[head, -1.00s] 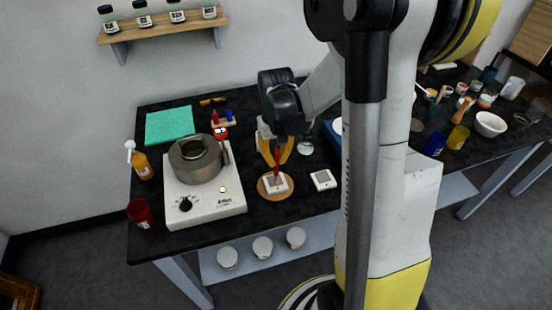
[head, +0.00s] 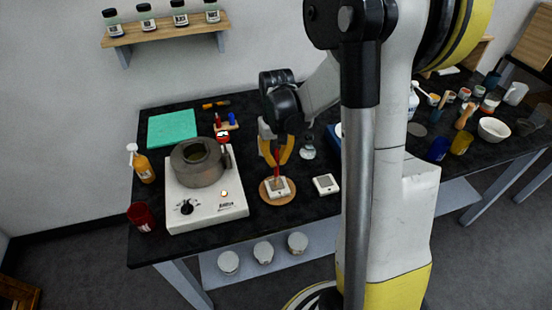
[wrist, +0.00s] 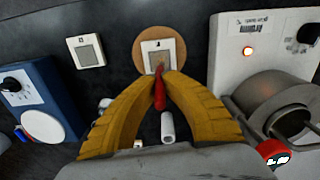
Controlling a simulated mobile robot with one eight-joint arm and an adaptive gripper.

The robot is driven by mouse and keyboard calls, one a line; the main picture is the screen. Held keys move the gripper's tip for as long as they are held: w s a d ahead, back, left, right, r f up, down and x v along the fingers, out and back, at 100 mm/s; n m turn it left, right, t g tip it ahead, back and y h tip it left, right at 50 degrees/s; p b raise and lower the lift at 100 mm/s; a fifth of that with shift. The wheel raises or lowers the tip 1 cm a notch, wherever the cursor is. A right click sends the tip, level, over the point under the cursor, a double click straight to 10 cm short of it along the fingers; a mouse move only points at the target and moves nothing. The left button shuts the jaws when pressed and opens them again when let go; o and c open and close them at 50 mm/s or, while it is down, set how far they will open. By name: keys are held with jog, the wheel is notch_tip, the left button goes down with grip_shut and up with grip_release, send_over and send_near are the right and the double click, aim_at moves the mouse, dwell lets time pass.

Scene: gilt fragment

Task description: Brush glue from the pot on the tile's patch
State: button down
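My gripper (head: 277,162) is shut on a red-handled brush (wrist: 159,96), its yellow fingers pinching the handle. The brush points down at a white tile (head: 285,193), also in the wrist view (wrist: 149,62). The brush tip overlaps the tile's grey patch (wrist: 155,47); I cannot tell whether it touches. The tile lies on a round cork mat (head: 267,196). The grey metal pot (head: 198,172) sits on a white hot plate (head: 207,209) left of the gripper; in the wrist view the pot (wrist: 262,95) is at right. The glue inside is hard to make out.
A second white tile (head: 326,184) lies right of the mat. An orange bottle (head: 144,169) and red cup (head: 141,216) stand left of the hot plate. A blue device (wrist: 45,95) is at left in the wrist view. Several jars and a white bowl (head: 493,129) stand far right.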

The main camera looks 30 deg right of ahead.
jog(key=shift+s+a+b, duration=0.2)
jog(key=shift+s+b, duration=0.35)
jog(key=shift+s, duration=0.25)
dwell(2.3)
jog(key=shift+r+p, duration=2.1)
jog(key=shift+r, duration=0.85)
jog(key=shift+r, duration=0.15)
